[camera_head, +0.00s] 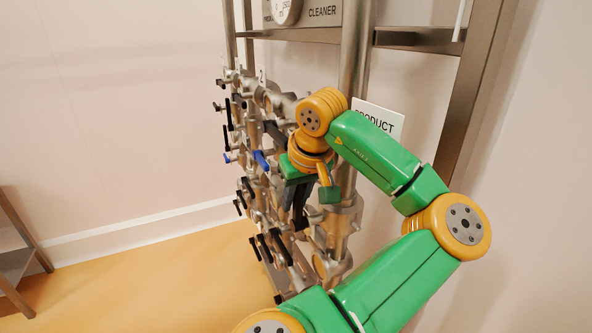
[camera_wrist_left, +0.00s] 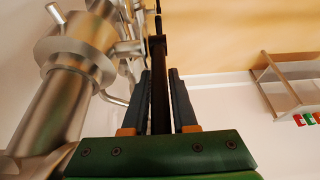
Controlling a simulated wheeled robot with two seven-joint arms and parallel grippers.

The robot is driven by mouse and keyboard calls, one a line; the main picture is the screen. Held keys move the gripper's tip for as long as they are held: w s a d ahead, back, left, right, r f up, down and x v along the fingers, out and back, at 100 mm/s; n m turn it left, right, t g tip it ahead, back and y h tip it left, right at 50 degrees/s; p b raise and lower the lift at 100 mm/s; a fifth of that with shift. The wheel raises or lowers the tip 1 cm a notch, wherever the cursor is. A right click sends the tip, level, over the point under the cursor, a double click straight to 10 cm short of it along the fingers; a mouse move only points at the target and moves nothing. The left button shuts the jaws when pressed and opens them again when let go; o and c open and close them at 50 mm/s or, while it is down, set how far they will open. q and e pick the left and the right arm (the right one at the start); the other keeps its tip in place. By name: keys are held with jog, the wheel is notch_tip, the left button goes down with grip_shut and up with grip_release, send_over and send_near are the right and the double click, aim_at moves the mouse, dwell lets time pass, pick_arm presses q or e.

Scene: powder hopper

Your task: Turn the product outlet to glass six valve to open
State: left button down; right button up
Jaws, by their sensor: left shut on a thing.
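A steel valve manifold (camera_head: 237,150) with several black and blue lever handles stands left of a thick vertical steel pipe. My left gripper (camera_head: 300,212) points down at its near right end, partly hidden by its own wrist. In the left wrist view, its two dark fingers (camera_wrist_left: 159,100) are closed around a long black valve handle (camera_wrist_left: 158,75). Steel pipework (camera_wrist_left: 82,45) stands just left of the fingers. No label naming the held valve as glass six is readable. My right gripper is not in view.
A white sign reading PRODUCT (camera_head: 382,118) is partly behind my arm. A CLEANER panel (camera_head: 318,13) is above. A steel frame post (camera_head: 478,90) stands right. A steel rack (camera_head: 18,250) is at far left, with open orange floor (camera_head: 150,265) between.

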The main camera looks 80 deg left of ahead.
pick_arm(q)
jog(key=c, duration=0.8)
grip_release()
jog(key=shift+c, duration=0.2)
jog(key=shift+o, duration=0.7)
jog(key=shift+a, duration=0.2)
jog(key=v, duration=0.7)
jog(key=shift+d, duration=0.15)
